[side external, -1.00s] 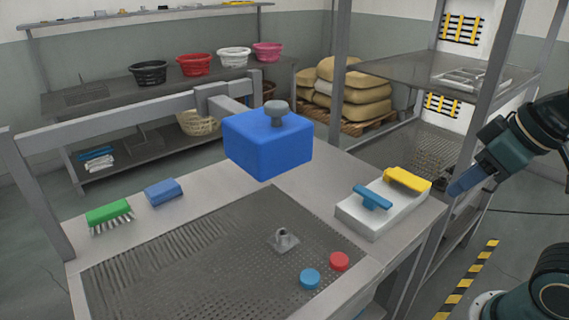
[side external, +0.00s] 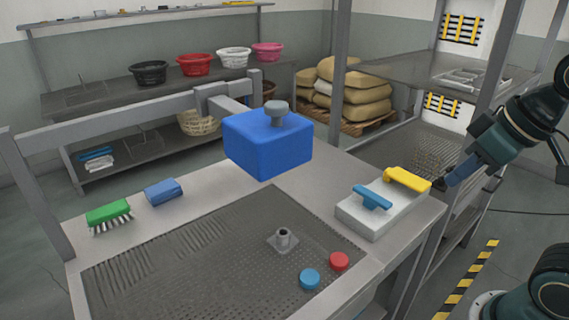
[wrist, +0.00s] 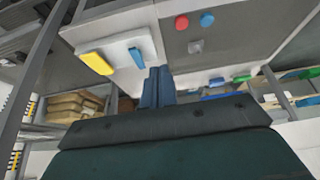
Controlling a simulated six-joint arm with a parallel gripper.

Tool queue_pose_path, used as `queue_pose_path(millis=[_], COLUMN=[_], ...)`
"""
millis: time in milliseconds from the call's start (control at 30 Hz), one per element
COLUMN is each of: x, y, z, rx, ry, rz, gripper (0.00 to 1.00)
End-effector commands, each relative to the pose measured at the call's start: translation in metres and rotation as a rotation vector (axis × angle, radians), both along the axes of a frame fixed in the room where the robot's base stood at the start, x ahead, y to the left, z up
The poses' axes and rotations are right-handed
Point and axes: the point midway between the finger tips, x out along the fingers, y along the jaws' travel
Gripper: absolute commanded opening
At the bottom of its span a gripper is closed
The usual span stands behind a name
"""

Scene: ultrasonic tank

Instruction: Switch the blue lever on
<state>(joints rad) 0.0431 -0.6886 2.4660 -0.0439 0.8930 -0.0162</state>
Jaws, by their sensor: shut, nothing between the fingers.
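The blue lever (side external: 371,198) sits on a white switch box (side external: 372,220) at the right end of the tank's bench. A yellow lever (side external: 407,179) sits beside it on the same box, closer to my arm. Both also show in the wrist view, the blue lever (wrist: 137,57) nearer the fingers than the yellow one (wrist: 97,63). My gripper (side external: 444,184) is shut and empty, just right of the box and the yellow lever. In the wrist view, my shut fingers (wrist: 158,72) point toward the box. I see no contact with either lever.
A large blue block (side external: 268,145) with a grey knob stands behind the tank. A red button (side external: 339,262) and a blue button (side external: 310,279) are at the tank's front. A green brush (side external: 109,214) and blue sponge (side external: 163,192) lie left. A shelf rack post rises behind my gripper.

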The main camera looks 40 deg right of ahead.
Motion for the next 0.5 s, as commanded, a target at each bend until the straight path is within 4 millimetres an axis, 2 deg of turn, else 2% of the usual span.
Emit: queue_pose_path(millis=[500], x=[0.068], y=[-0.017], z=[0.002], rx=[0.041], ry=[0.082], rz=[0.058], gripper=[0.00])
